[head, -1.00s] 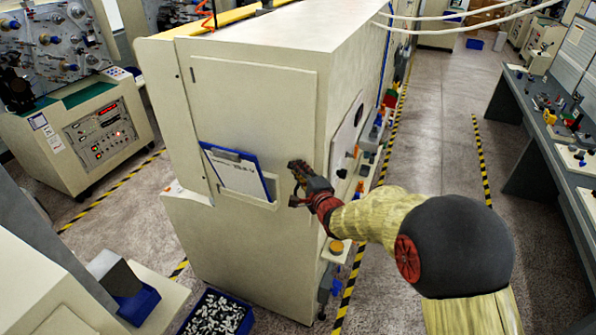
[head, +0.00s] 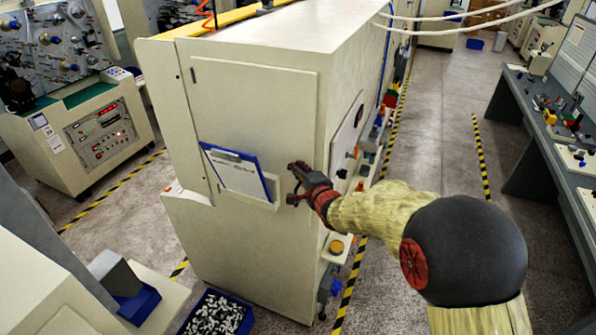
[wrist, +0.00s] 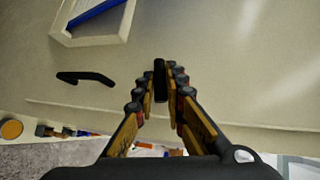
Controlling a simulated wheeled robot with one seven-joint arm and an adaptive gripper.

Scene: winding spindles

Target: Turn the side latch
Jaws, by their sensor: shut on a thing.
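The cream machine cabinet (head: 255,90) has a side panel facing me. My gripper (head: 291,182) is at this panel near its right edge, just right of the clipboard pocket. In the wrist view my gripper (wrist: 161,85) has its fingers closed on both sides of a short black latch (wrist: 160,72), which stands upright in that picture. The fingers hide part of the latch. In the head view my gripper hides the latch.
A clipboard with a blue edge (head: 237,172) sits in a pocket left of my gripper. A yellow round button (head: 336,247) is below. A blue bin of small parts (head: 215,315) stands on the floor. The aisle to the right is open.

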